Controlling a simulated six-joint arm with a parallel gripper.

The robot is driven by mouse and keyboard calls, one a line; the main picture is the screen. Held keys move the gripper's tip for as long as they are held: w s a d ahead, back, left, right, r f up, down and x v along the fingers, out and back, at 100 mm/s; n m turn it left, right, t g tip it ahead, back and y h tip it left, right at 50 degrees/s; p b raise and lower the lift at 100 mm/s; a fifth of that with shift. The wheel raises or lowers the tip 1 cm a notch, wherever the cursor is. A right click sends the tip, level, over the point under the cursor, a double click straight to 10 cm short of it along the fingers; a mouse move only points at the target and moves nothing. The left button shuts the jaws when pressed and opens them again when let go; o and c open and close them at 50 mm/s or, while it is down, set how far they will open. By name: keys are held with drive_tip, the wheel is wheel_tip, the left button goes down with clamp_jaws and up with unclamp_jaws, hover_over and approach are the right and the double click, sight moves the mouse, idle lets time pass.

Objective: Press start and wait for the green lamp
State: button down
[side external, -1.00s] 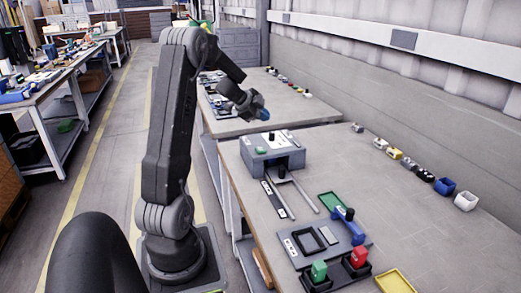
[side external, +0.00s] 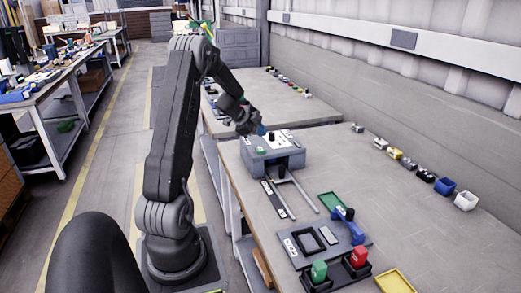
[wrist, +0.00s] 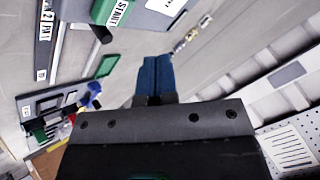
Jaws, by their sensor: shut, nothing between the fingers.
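The grey balancer box (side external: 290,161) stands on the bench, with a green button (side external: 261,150) and a white label on top. In the wrist view a green START label (wrist: 120,12) shows at the top edge, beside a dark round post (wrist: 102,32). My gripper (side external: 262,130) is above the far-left part of the box. Its blue fingers (wrist: 155,76) are together and empty in the wrist view, pointing toward the bench, apart from the label in the picture. I cannot tell any lamp as lit green.
A grey fixture plate (side external: 290,245) with a blue-handled tool (side external: 352,228) lies nearer on the bench. Green and red blocks sit in black holders beside it. Small bins line the wall side.

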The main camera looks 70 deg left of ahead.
sight(261, 149)
drive_tip(key=shift+f, duration=1.8)
drive_tip(key=shift+f, duration=0.1)
idle(0.6)
drive_tip(key=shift+f, duration=0.3)
drive_tip(key=shift+f, duration=0.5)
idle(0.6)
drive_tip(key=shift+r, duration=0.9)
drive_tip(key=shift+r, duration=2.55)
